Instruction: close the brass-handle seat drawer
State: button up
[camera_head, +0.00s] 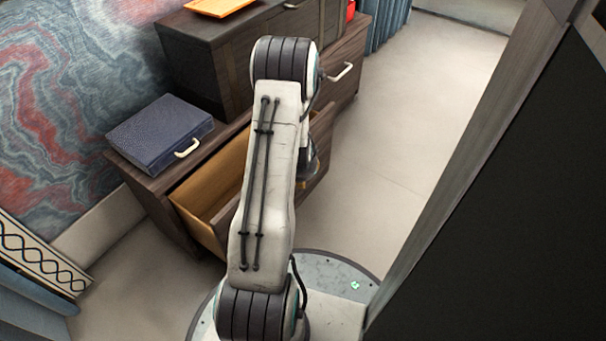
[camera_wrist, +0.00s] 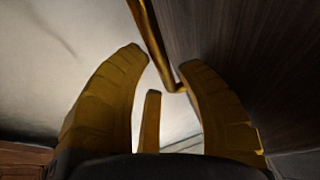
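The seat drawer (camera_head: 212,190) stands pulled open from the low dark wood cabinet in the head view; its pale wooden inside shows left of my arm. My arm hides much of its front. In the wrist view the dark drawer front (camera_wrist: 265,50) fills the right side. Its brass handle (camera_wrist: 153,38) runs down from the top edge and bends close to the right fingertip. My gripper (camera_wrist: 163,62) is open, its yellow fingers apart and nothing clamped between them. I cannot tell whether the right finger touches the handle. The head view mostly hides the gripper behind my arm.
A dark blue case (camera_head: 160,135) with a pale handle lies on the low cabinet top. A taller cabinet (camera_head: 205,75) behind carries an orange tray (camera_head: 218,5). A large dark panel (camera_head: 510,200) stands at right. Pale floor (camera_head: 400,130) is clear between.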

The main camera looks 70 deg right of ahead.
grip_shut()
dwell(0.6)
